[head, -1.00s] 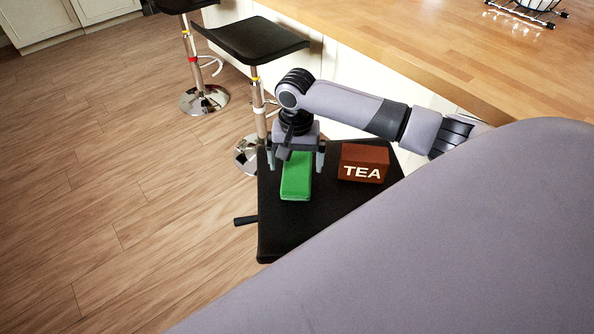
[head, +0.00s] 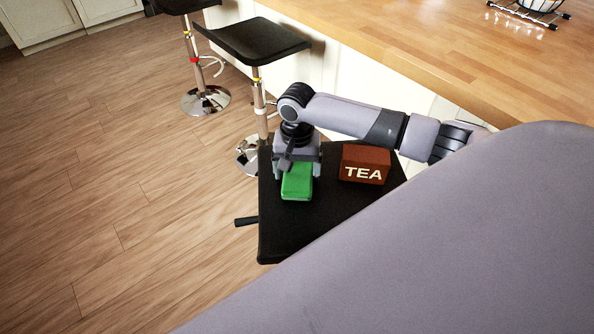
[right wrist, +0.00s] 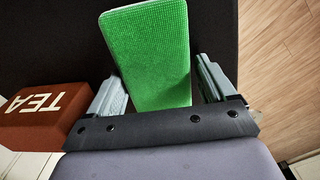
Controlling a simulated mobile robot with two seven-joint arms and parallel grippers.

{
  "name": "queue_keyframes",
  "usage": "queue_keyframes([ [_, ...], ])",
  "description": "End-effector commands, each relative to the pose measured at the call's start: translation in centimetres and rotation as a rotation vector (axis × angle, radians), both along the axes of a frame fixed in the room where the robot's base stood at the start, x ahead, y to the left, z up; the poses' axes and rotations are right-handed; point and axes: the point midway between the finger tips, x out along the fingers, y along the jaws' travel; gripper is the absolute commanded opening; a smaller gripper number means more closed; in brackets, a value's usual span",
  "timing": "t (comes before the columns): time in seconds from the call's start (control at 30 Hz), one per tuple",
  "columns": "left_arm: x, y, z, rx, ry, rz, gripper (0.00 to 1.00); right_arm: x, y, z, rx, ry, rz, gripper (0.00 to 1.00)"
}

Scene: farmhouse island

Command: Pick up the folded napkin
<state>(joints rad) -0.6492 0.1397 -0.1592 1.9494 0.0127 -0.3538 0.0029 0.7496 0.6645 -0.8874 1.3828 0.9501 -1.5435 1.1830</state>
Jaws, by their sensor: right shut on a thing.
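The folded napkin (head: 297,184) is a bright green textured block on a black stool seat (head: 315,215). My right gripper (head: 297,170) is over it from above, with a finger on either side, shut on the napkin. In the right wrist view the napkin (right wrist: 155,50) lies between the two fingers of the gripper (right wrist: 160,85) and extends beyond them. I cannot tell whether the napkin is clear of the seat. My left gripper is not in view.
A brown box marked TEA (head: 365,164) stands on the same seat, right of the napkin. A wooden counter (head: 440,50) is behind at the right. Another black stool (head: 258,42) stands farther back. The wooden floor (head: 120,170) at left is open.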

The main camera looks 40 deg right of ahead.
Motion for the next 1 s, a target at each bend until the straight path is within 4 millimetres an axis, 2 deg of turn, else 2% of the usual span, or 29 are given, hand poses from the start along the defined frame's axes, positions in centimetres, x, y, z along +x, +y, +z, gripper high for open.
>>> queue_keyframes([
  [0.17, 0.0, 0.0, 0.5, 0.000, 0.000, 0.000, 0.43, 0.1, 0.0, 3.2, 0.002, -0.007, 0.000, 0.54],
  [0.6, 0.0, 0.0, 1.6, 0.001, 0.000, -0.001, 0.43, 0.2, 0.0, 15.3, 0.001, -0.006, 0.000, 0.54],
  [0.8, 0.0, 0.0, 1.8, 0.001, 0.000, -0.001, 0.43, 0.1, 0.1, 18.5, 0.002, -0.003, 0.000, 0.54],
  [1.0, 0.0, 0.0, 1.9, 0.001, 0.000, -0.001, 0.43, 0.1, 0.0, 19.7, 0.001, -0.002, -0.001, 0.54],
])
